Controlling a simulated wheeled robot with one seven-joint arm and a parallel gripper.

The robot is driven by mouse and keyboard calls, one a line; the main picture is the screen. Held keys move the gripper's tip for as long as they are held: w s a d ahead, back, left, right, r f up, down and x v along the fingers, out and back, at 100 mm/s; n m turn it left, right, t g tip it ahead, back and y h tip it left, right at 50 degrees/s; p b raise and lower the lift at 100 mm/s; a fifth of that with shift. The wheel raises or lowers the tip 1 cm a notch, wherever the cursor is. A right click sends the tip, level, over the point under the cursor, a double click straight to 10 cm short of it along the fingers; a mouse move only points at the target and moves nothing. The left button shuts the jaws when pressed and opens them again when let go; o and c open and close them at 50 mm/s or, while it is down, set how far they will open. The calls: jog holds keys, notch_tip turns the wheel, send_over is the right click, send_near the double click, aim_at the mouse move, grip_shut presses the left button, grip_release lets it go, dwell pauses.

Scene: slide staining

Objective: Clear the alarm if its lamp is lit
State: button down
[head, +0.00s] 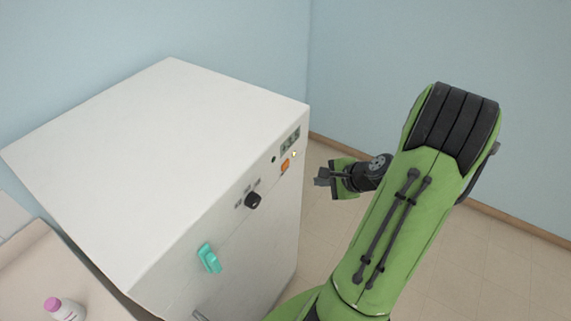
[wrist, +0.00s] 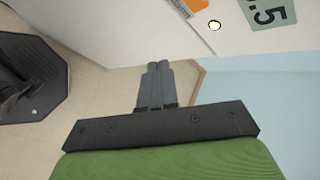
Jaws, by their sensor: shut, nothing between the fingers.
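The white machine (head: 150,150) has a front panel with an orange button (head: 285,165) and a small round lamp (head: 295,153) beside it. In the wrist view the lamp (wrist: 214,25) is bright whitish with a yellowish edge inside a dark ring; it looks lit. Part of the orange button (wrist: 196,4) shows at the top edge there. My gripper (head: 320,179) is in front of the panel, to the right of the button and apart from it. Its fingers (wrist: 157,72) are shut and empty.
A black knob (head: 252,200) and teal handle (head: 209,258) are lower left. Floor right of the machine is clear.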

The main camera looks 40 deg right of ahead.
jog(key=w+a, duration=0.2)
jog(key=w, duration=0.4)
jog(key=shift+w+a, duration=0.2)
jog(key=shift+w, duration=0.1)
dwell(1.7)
jog(key=shift+w+a+p, duration=0.1)
jog(key=shift+w+p, duration=0.2)
jog(key=shift+w, duration=0.1)
jog(key=shift+w+a, duration=0.15)
jog(key=shift+w, duration=0.15)
dwell(0.5)
jog(key=shift+s+d, duration=0.25)
jog(key=shift+s, duration=0.5)
jog(key=s, duration=0.1)
jog(key=s+d, duration=0.1)
jog(key=s, duration=0.2)
jog(key=shift+s+d+b, duration=0.35)
